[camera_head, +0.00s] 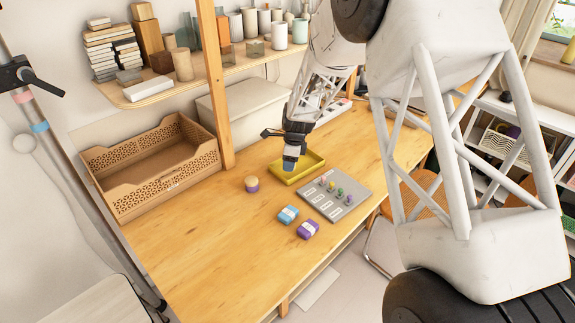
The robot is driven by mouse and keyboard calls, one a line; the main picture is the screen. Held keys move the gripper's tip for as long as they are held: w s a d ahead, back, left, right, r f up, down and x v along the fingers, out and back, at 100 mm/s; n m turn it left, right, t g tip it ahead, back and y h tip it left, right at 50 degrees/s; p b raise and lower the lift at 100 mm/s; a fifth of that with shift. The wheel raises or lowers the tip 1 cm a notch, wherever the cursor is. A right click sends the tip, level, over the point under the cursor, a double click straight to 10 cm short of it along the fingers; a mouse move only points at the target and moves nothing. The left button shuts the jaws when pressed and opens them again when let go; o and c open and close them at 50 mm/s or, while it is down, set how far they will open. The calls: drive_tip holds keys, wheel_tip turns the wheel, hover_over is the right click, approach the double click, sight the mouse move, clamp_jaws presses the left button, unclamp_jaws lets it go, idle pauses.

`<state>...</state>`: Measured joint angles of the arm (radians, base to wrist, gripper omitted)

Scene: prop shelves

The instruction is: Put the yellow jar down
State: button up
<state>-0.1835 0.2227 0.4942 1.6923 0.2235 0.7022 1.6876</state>
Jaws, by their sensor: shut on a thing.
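My gripper (289,150) is over the left end of the yellow tray (313,174), with its fingers pointing down. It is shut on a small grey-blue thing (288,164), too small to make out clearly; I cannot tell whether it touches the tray. No plainly yellow jar shows in the grip.
A grey board (325,205) with several coloured pegs lies in front of the tray. A brown perforated crate (150,165) and a wooden post (215,90) stand at left. The front-left tabletop is clear.

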drive_tip(key=shift+w+a+f, duration=0.1)
drive_tip(key=shift+w+a, duration=0.05)
drive_tip(key=shift+w, duration=0.55)
drive_tip(key=shift+w+a, duration=0.15)
drive_tip(key=shift+w, duration=0.55)
drive_tip(key=shift+f, duration=1.75)
drive_tip(key=shift+f, duration=0.15)
drive_tip(key=o, duration=0.7)
drive_tip(key=shift+c, duration=0.2)
